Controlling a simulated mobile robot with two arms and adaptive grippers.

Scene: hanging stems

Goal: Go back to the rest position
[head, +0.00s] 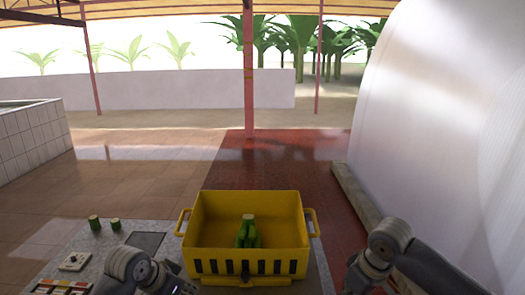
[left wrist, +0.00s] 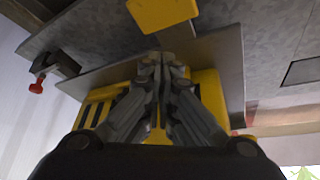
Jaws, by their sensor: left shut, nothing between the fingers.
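My left gripper (left wrist: 160,65) is shut and empty in the left wrist view, its fingertips together. In the head view my left arm comes in at the bottom left, in front of the crate's left side, and the fingers are hard to make out there. My right arm is at the bottom right, to the right of the crate, and its gripper (head: 370,281) is only partly seen at the lower edge. A yellow crate (head: 248,268) stands at the bottom centre between the arms. A green bunch with a cut stem (head: 247,237) is inside it.
Two green stem pieces (head: 95,223) stand on the grey table (head: 60,240) at the left. A white plate with a dark knob (head: 75,261) and a coloured tray (head: 62,287) are nearby. A large white curved sheet (head: 440,130) rises at the right. The tiled floor behind is clear.

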